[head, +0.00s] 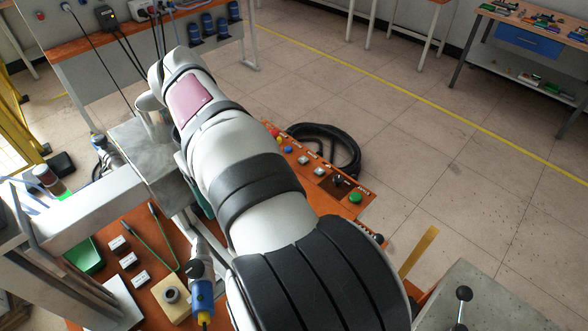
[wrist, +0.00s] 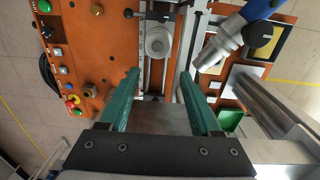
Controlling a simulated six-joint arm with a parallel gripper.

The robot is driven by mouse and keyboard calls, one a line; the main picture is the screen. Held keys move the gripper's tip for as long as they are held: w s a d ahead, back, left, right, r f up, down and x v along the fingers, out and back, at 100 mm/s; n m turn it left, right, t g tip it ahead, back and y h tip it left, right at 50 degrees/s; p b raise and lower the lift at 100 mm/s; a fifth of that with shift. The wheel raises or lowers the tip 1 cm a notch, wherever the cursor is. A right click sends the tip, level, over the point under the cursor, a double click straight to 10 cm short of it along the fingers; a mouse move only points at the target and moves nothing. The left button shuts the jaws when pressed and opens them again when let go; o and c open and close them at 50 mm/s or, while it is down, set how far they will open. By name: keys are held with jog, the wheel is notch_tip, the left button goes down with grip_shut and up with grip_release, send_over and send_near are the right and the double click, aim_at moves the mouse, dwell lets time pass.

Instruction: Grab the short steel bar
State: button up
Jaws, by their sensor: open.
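My gripper (wrist: 160,75) is open in the wrist view, its two green fingers apart with nothing held between them. Beyond the fingertips are a pale round part (wrist: 158,41) and a narrow metal rail. A grey metal surface (wrist: 160,120) shows between the fingers, nearer the palm. I cannot pick out the short steel bar with certainty in either view. In the head view my arm crosses the middle of the picture and hides most of the gripper and the bench under it.
An orange control panel (wrist: 90,30) with buttons lies left of the fingers. A blue tool (wrist: 262,8) with a metal nozzle is at upper right. In the head view, green tongs (head: 165,238), small labelled blocks (head: 128,261) and a green tray (head: 85,257) lie on the bench.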

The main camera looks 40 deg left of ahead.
jog(key=f, duration=1.4)
jog(key=shift+w+f, duration=0.1)
jog(key=shift+w, duration=0.3)
grip_shut()
